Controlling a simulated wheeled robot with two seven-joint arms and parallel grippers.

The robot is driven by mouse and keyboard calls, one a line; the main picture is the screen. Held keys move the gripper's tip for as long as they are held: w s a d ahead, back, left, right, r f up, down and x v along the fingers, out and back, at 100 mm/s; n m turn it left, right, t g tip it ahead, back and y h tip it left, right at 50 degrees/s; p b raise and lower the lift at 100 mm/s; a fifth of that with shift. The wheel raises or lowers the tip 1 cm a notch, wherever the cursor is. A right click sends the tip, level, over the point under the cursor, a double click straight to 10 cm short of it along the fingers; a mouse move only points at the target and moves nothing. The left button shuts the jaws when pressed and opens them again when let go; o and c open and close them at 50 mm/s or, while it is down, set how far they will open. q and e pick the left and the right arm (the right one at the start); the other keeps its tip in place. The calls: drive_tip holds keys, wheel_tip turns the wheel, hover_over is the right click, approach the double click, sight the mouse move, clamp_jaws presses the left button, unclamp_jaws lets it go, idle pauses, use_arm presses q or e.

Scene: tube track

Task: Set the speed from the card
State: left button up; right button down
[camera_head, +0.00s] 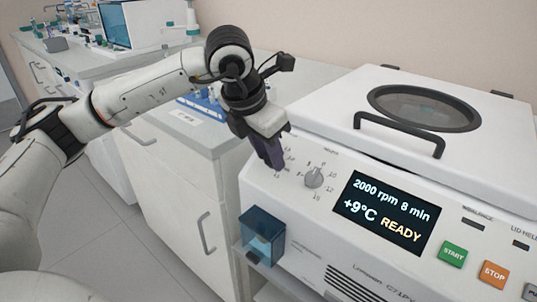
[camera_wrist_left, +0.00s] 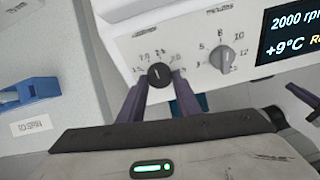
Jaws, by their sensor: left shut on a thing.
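My left gripper (camera_head: 272,157) is at the left of the centrifuge's front panel and hides the speed knob in the head view. In the left wrist view, its two purple fingers (camera_wrist_left: 160,82) are shut on the dark round speed knob (camera_wrist_left: 160,74), one on each side. Small numbers arc over the knob; its pale mark looks roughly upright. The display (camera_head: 389,212) reads 2000 rpm, 8 min, +9°C, READY. A white card-like label (camera_head: 187,117) lies on the bench; its writing is too small to read.
The grey minutes knob (camera_head: 314,177) is just right of my left gripper. The green START (camera_head: 453,254) and orange STOP (camera_head: 494,274) buttons are farther right. A blue box (camera_head: 262,236) sits below the knobs. The centrifuge lid (camera_head: 420,85) is closed.

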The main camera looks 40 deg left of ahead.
use_arm(q)
drive_tip(key=m+b, duration=0.1)
drive_tip(key=m, duration=0.2)
drive_tip(key=shift+m+y, duration=0.3)
drive_tip(key=shift+y, duration=0.1)
drive_tip(key=m+t+b, duration=0.1)
drive_tip(key=m, duration=0.3)
drive_tip(key=shift+y+b, duration=0.3)
drive_tip(key=shift+y, duration=0.1)
drive_tip(key=shift+m, duration=0.8)
drive_tip(key=shift+m+t+b, duration=0.3)
drive_tip(key=shift+m+b, duration=0.25)
drive_tip(key=shift+m, duration=0.55)
use_arm(e)
wheel_tip(320, 180, down, 2)
drive_tip(key=shift+a+f, duration=0.1)
drive_tip(key=shift+a, duration=0.05)
use_arm(q)
drive_tip(key=shift+r, duration=0.1)
use_arm(e)
drive_tip(key=shift+s+a, duration=0.1)
drive_tip(key=shift+s, duration=0.05)
use_arm(q)
drive_tip(key=o, duration=1.1)
drive_tip(key=shift+c, duration=0.2)
